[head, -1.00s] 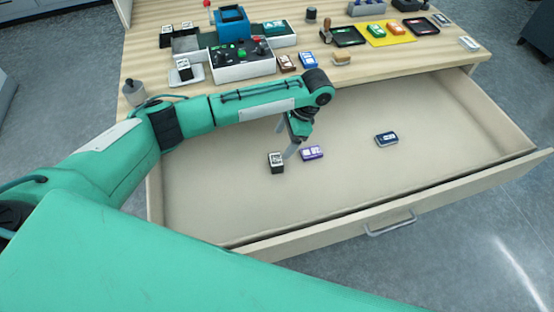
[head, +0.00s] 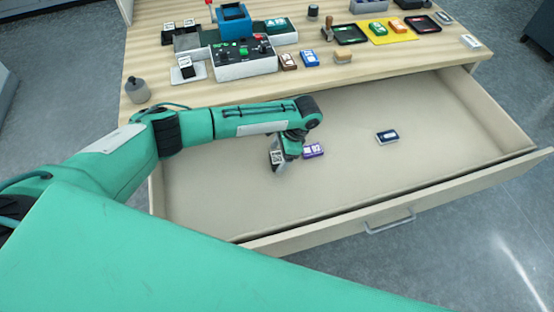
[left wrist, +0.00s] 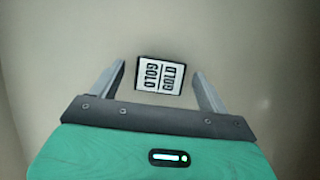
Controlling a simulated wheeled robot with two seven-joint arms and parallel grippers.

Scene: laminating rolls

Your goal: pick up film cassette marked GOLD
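The film cassette marked GOLD (left wrist: 160,74) lies in the open drawer, its white label reading GOLD in the left wrist view. In the head view the black-and-white cassette (head: 277,157) shows in the left part of the drawer, partly covered by my gripper. My left gripper (left wrist: 156,82) is open, with one finger on each side of the cassette and a gap on both sides. In the head view my left gripper (head: 279,160) is low over the drawer. My right gripper is not in view.
A purple cassette (head: 313,150) lies close to the right of my left gripper. A dark blue cassette (head: 387,137) lies farther right in the drawer (head: 350,190). The worktop (head: 370,68) behind holds trays, a control box (head: 244,62) and more cassettes.

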